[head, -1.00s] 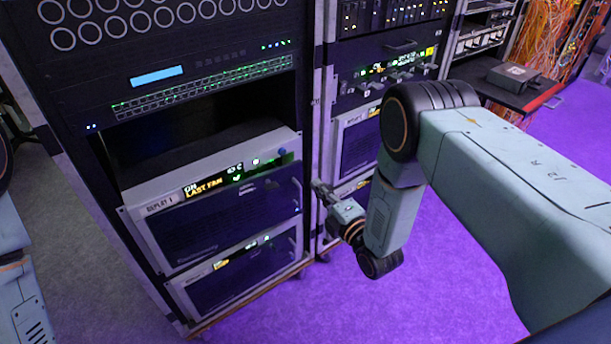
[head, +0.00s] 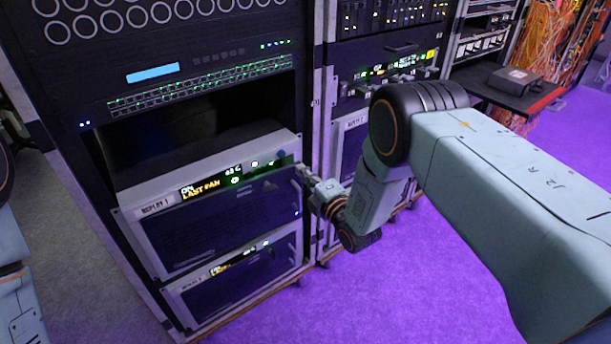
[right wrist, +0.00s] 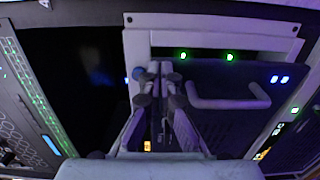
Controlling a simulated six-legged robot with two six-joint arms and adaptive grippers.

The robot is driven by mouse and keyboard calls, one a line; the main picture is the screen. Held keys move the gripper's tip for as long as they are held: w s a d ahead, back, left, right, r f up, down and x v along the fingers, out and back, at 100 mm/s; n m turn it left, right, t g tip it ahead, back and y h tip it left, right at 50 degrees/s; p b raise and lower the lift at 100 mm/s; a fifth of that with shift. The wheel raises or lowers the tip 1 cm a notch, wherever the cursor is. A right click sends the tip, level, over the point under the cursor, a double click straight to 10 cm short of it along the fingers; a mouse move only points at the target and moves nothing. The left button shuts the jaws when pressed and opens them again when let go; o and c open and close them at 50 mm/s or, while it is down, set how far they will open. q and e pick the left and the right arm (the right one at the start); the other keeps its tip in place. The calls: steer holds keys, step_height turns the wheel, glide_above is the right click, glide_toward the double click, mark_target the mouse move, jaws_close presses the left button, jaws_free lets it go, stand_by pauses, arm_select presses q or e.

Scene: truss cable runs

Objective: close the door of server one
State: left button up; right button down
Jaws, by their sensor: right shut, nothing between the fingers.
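Server one, labelled "REPLAY 1" (head: 155,209), sits in the left rack with a lit display (head: 201,190). Its dark front door (head: 225,222) lies below the display in a pale frame; I cannot tell how far ajar it is. In the right wrist view the dark door (right wrist: 240,120) carries a bracket-shaped handle (right wrist: 228,103). My right gripper (head: 300,170) is at the server's upper right front edge. In the right wrist view its fingers (right wrist: 159,85) are shut and empty, in front of the panel and left of the handle. Contact is unclear. My left gripper is out of view.
A second similar server (head: 235,285) sits directly below. A dark empty slot (head: 190,145) is above server one. Another rack (head: 345,140) stands close on the right. Purple floor (head: 420,285) is clear in front.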

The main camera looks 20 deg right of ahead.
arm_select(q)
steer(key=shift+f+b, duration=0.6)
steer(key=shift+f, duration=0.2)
arm_select(e)
steer(key=shift+w+a+n+y, duration=0.15)
steer(key=shift+w+n+y, duration=0.35)
steer(key=shift+w, duration=0.65)
steer(key=shift+s+f, duration=0.1)
steer(key=shift+f, duration=0.05)
